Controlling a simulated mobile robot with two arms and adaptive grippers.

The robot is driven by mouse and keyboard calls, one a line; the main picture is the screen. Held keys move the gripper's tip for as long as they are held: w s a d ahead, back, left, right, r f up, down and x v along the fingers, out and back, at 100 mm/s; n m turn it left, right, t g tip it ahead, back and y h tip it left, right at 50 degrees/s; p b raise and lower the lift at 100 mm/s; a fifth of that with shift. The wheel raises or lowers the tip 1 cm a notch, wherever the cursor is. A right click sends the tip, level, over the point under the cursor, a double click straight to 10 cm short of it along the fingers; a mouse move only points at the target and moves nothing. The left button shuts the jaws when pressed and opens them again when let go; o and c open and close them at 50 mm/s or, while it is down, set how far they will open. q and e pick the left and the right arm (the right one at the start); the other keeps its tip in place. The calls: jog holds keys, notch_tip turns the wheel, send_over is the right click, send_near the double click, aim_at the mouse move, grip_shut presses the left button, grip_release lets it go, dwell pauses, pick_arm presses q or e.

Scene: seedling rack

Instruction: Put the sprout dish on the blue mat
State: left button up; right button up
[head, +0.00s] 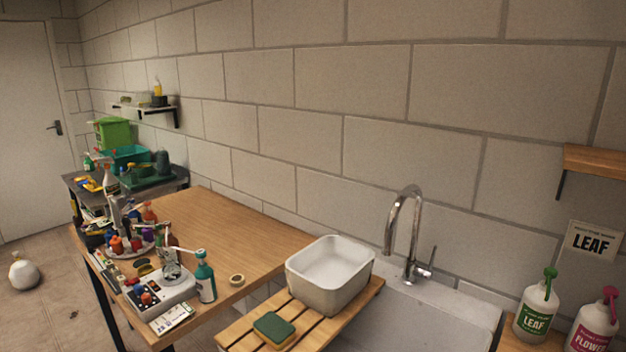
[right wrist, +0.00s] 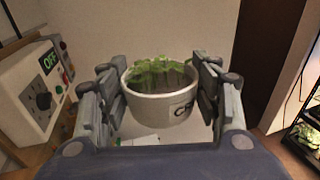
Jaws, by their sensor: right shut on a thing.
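The sprout dish (right wrist: 157,108) is a round white dish with green sprouts and dark lettering on its side. It shows in the right wrist view, upright between the fingers of my right gripper (right wrist: 160,88). The gripper is shut on it, with a finger pad on each side of its wall. The dish and my right gripper do not show in the head view. The blue mat is in neither view. My left gripper is in neither view.
The right wrist view shows a control box (right wrist: 32,98) reading OFF close on the left and a lit plant rack (right wrist: 303,115) at right. The head view shows a cluttered wooden table (head: 225,215), a white basin (head: 325,290) beside the sink, a sponge (head: 273,329) and pump bottles (head: 533,322).

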jog(key=w+a+f+n+t+h, duration=0.35)
jog(key=w+a+t, duration=0.2)
jog(key=w, duration=0.45)
jog(key=w+a+f+n+t+h, duration=0.35)
jog(key=w+a, duration=0.25)
jog(key=w, duration=0.5)
jog(key=w+a+f+n+t+y, duration=0.1)
jog(key=w+a+f+n+t, duration=0.45)
jog(key=f+t, duration=0.2)
jog(key=w+a+f+n+t+y, duration=0.1)
jog(key=w+a+f+n+t, duration=0.35)
jog(key=a+f+t, duration=0.35)
jog(key=s+a+f+n+t+y, duration=0.1)
jog(key=a+f+n+t+y, duration=0.35)
jog(key=f, duration=0.65)
jog(key=s+a+f+n+t+y, duration=0.1)
jog(key=a+f+n+t+y, duration=0.1)
jog(key=a+f+n+y, duration=0.65)
jog(key=s+a+f+m+y, duration=0.1)
jog(key=s+a+f+y, duration=0.1)
jog(key=s+a+f, duration=1)
jog(key=shift+s+a+f+t, duration=0.25)
jog(key=shift+s+f, duration=0.35)
jog(key=shift+f, duration=0.45)
